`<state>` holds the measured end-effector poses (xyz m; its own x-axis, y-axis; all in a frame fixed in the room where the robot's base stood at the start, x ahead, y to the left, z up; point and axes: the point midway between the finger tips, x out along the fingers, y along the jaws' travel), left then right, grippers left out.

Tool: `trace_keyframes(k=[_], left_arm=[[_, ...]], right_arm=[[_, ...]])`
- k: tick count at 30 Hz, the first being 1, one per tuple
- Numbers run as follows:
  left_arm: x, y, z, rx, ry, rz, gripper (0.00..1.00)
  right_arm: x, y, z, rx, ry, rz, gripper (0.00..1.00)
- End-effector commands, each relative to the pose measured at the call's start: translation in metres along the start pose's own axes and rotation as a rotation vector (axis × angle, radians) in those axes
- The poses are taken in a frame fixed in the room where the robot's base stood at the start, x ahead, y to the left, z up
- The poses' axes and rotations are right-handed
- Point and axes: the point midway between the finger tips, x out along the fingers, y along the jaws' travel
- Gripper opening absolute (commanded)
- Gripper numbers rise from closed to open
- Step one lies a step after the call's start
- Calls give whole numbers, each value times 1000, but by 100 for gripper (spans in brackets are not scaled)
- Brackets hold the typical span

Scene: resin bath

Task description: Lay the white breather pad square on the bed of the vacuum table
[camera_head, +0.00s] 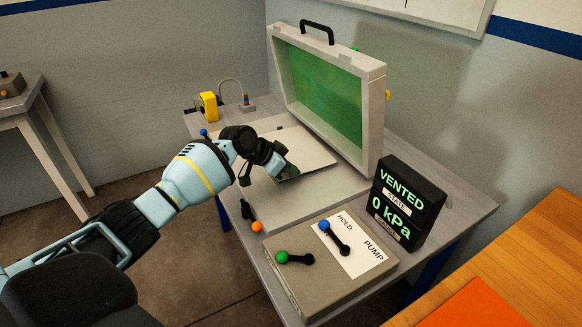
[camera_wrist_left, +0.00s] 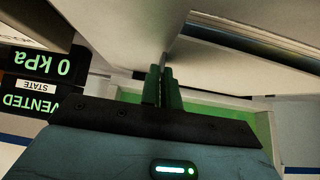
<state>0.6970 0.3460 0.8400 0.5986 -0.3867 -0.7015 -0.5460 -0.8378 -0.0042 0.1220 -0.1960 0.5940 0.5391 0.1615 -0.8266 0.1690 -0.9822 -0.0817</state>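The white breather pad (camera_head: 310,153) is a thin pale sheet over the vacuum table's bed (camera_head: 284,205), in front of the raised lid. Its near edge casts a dark line, so it looks slightly raised or tilted; I cannot tell how much of it touches the bed. My left gripper (camera_head: 287,170) is at the pad's near edge and hides part of it. In the left wrist view, the green fingers (camera_wrist_left: 162,88) are close together with a thin pale edge between them. My right gripper is not in view.
The open lid (camera_head: 376,115), with a green lining, stands behind the bed. A control box (camera_head: 300,282) with green and blue levers is in front. The gauge display (camera_head: 405,200) reads VENTED, 0 kPa. A yellow item (camera_head: 209,106) sits at the back left, and a wooden bench (camera_head: 535,250) at the right.

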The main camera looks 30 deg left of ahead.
Motion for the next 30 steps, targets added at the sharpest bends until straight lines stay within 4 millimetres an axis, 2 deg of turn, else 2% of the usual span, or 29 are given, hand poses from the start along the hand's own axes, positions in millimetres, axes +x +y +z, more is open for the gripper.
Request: trace_keyframes(k=[15,24,30], left_arm=[[12,0,12,-1,0,0,0],[11,0,11,-1,1,0,0],[11,0,11,0,1,0,27]], right_arm=[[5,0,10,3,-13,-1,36],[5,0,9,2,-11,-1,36],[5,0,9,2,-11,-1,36]])
